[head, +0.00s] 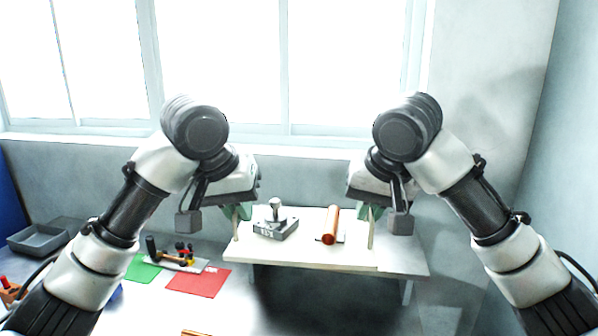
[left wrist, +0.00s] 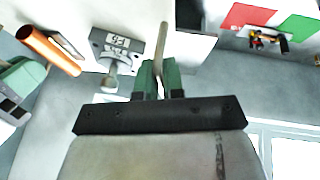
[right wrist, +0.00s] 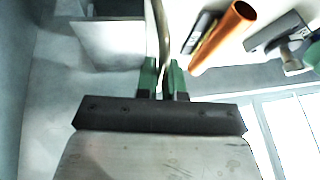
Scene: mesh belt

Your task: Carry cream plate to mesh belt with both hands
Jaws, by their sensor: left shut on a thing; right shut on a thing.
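A pale cream surface that I take for the cream plate (head: 309,236) spans the space between my two grippers in the head view. A slim upright tan bar stands at each side of it. My left gripper (head: 236,212) is shut on the left bar, which shows between its green fingers in the left wrist view (left wrist: 158,78). My right gripper (head: 370,212) is shut on the right bar, also between green fingers in the right wrist view (right wrist: 163,78). I cannot tell whether the plate rests on the white table (head: 402,262) or is just above it. I cannot make out a mesh belt.
A grey block with a knob (head: 276,227) and a copper tube (head: 330,226) lie on the pale surface, between the bars. At the left are a red mat (head: 198,283), a green mat (head: 143,270), small tools and a grey tray (head: 38,238). A windowed wall stands behind.

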